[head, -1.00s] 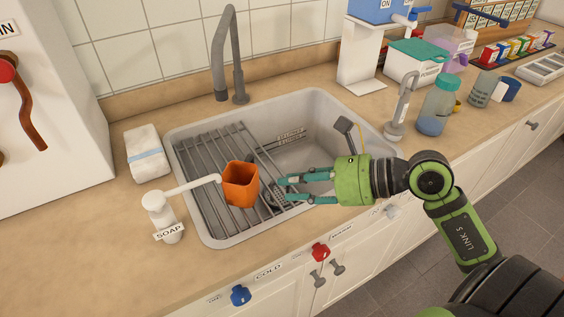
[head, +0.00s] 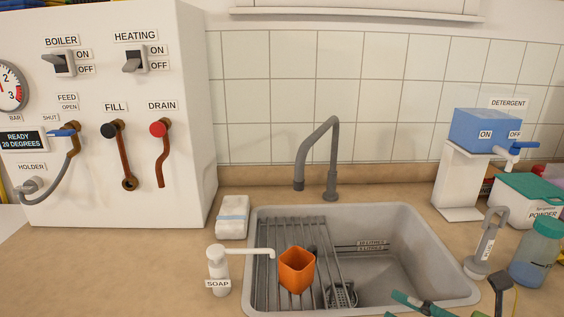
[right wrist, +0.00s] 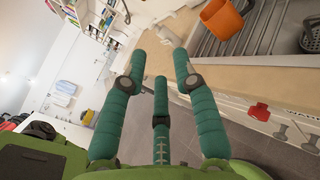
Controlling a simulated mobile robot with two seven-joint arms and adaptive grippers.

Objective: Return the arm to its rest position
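My right gripper (head: 394,304) shows at the bottom edge of the head view, with only parts of its teal fingers in frame, over the front of the sink. The right wrist view shows the fingers of this gripper (right wrist: 160,66) spread apart with nothing between them. The orange cup (head: 296,270) stands upright on the rack in the sink, left of my right gripper and apart from it. It also shows at the top of the right wrist view (right wrist: 222,18). My left gripper is out of view.
The sink (head: 385,225) holds a drying rack (head: 270,245). A soap dispenser (head: 218,270) with a long spout stands left of the cup. A grey faucet (head: 332,160) rises behind. The detergent tank (head: 484,130), powder box (head: 528,195) and bottle (head: 536,255) stand right.

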